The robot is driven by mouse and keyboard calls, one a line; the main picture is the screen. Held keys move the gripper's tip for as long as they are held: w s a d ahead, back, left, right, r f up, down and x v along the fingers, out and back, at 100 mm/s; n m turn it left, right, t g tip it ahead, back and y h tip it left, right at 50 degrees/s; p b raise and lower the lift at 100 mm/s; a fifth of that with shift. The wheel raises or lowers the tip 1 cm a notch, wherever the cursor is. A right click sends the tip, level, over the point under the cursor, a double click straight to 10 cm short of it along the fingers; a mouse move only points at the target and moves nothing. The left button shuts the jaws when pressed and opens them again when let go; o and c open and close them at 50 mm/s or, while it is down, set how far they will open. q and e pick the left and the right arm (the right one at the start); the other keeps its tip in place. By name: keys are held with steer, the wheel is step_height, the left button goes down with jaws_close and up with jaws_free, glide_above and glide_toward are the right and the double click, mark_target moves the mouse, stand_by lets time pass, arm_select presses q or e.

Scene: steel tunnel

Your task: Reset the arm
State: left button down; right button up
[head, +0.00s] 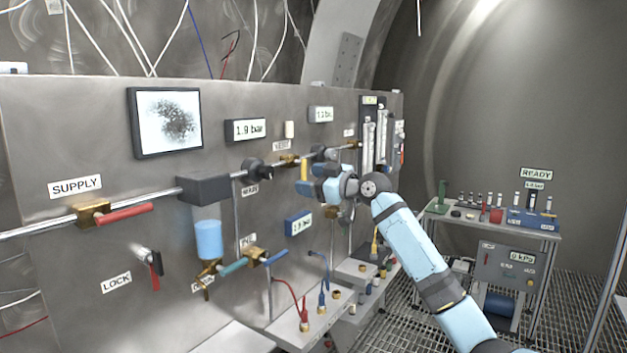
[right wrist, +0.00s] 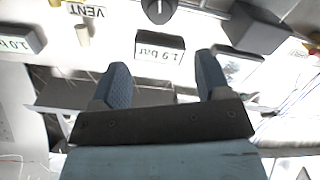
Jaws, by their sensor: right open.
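My right arm (head: 412,240) reaches in from the lower right towards the grey panel. My right gripper (head: 306,187) is in front of the panel, near a yellow-handled valve. In the right wrist view its two blue fingers (right wrist: 163,75) are spread apart with nothing between them. Beyond the fingertips, upside down, is the 1.9 bar display (right wrist: 160,48), which also shows in the head view (head: 246,130). A black knob (right wrist: 159,9) is just above it in the wrist view. I cannot tell whether the gripper touches anything. My left gripper is not in view.
The panel carries a SUPPLY valve with a red handle (head: 124,213), a LOCK lever (head: 155,268), a blue-filled bowl (head: 208,240) and a screen (head: 167,121). Sockets with cables (head: 304,320) sit below. A bench (head: 470,225) with vials stands at the right over grating.

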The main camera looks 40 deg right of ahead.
stand_by(0.3)
steer(key=s+a+f+m+g+h+p, duration=0.1)
steer(key=s+a+f, duration=0.3)
steer(key=f, duration=0.7)
steer(key=s+a+f+g+p, duration=0.1)
steer(key=a+f+p, duration=0.1)
steer(key=a+f, duration=0.65)
steer(key=s+a+f+m+g+h+p, duration=0.1)
steer(key=s+a+f+g, duration=0.15)
steer(key=f, duration=1.15)
steer(key=s+a+f+m+p, duration=0.1)
steer(key=s+a+f, duration=0.3)
steer(key=s, duration=0.6)
steer(key=s+a+f+g+p, duration=0.1)
steer(key=s+a+f, duration=0.4)
steer(key=s, duration=0.5)
steer(key=s+a+f+m+p, duration=0.1)
steer(key=s+a+f+p, duration=0.1)
steer(key=s+a+f, duration=0.3)
steer(key=s+a, duration=0.3)
steer(key=s, duration=0.2)
steer(key=shift+a+f+m+g, duration=0.15)
steer(key=shift+a+m+g, duration=0.15)
steer(key=shift+a+g, duration=0.05)
